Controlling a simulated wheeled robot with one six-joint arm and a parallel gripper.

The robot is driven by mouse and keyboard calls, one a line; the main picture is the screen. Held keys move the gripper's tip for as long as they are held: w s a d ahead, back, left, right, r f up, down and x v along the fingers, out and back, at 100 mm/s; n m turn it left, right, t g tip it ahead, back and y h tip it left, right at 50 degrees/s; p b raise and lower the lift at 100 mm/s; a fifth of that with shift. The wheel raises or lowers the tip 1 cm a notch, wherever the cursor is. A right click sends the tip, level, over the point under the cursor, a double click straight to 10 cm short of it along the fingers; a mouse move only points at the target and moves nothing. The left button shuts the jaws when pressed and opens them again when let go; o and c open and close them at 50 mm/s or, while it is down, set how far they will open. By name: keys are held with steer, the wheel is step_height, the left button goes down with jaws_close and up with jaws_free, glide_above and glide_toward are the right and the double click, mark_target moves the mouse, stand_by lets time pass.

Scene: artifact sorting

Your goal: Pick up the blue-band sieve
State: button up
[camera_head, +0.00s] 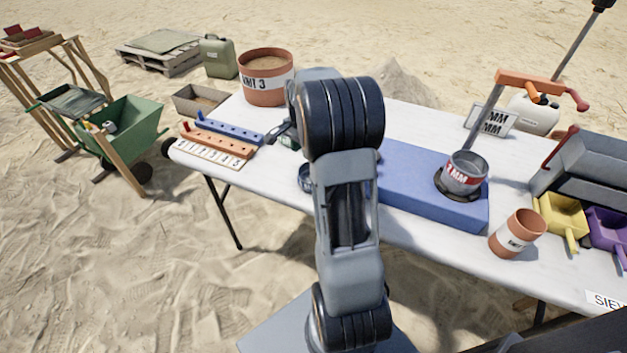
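I cannot make out a blue-band sieve for certain. A small round dark-metal thing (305,178) shows at the left edge of my arm on the table; my arm hides most of it, and I cannot tell its band. A grey metal sieve with a red band (463,174), lettered "MM", stands on the right part of a blue block (420,183). My arm rises through the middle of the view. Dark parts that look like my gripper (281,133) poke out left of the arm over the table; the fingertips and anything between them are not clear.
A green wheelbarrow (125,122) stands left on sand.

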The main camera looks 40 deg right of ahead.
mark_target(303, 164)
steer(key=shift+s+a+f+b, duration=0.1)
steer(key=shift+f+b, duration=0.1)
steer(key=shift+f, duration=1.4)
steer(key=shift+s+a+f+b, duration=0.1)
steer(key=shift+f+b, duration=0.05)
steer(key=shift+f, duration=1.4)
jaws_close()
